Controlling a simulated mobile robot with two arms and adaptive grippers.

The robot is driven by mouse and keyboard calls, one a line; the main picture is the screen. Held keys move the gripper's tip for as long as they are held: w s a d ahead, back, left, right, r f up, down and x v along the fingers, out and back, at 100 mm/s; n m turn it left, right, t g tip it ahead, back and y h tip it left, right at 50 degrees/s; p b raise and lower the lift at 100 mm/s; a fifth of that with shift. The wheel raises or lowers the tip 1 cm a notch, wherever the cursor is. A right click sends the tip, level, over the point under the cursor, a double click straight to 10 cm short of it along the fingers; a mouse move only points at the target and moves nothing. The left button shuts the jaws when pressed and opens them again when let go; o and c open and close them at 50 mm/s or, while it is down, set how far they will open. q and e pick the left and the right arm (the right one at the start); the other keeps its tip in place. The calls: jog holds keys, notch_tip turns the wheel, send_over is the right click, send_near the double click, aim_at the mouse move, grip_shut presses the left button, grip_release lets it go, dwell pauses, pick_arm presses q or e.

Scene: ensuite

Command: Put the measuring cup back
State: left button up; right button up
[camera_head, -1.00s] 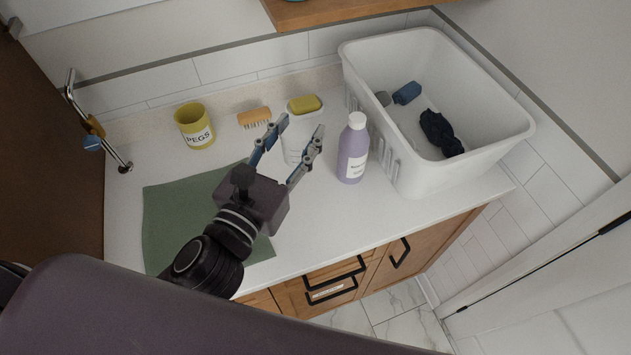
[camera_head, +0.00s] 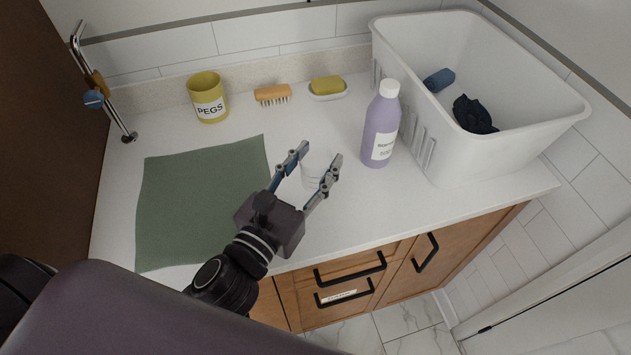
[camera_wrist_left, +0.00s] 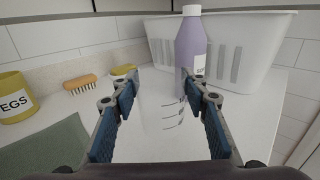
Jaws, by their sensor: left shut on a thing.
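The measuring cup (camera_head: 315,170) is clear, with dark marks on its side that show in the left wrist view (camera_wrist_left: 163,118). My left gripper (camera_head: 319,156) is shut on it, one finger on each side. The cup is at the middle of the white counter, right of the green mat and left of the purple bottle. Whether its base touches the counter is hard to tell. My right gripper is not in view.
A purple bottle (camera_head: 380,130) stands right of the cup, beside a white basket (camera_head: 470,165) holding dark and blue items. Behind are a yellow pegs cup (camera_head: 206,100), a brush (camera_head: 271,94) and a soap dish (camera_head: 329,94). The green mat (camera_head: 200,205) lies flat at left.

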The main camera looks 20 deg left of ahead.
aim_at(308, 188)
pick_arm(q)
notch_tip(308, 188, down, 4)
jog(key=shift+a+r+b, duration=0.1)
jog(key=shift+b, duration=0.6)
jog(key=shift+f, duration=0.35)
jog(key=o, duration=0.7)
jog(key=shift+f, duration=0.1)
jog(key=o, duration=0.5)
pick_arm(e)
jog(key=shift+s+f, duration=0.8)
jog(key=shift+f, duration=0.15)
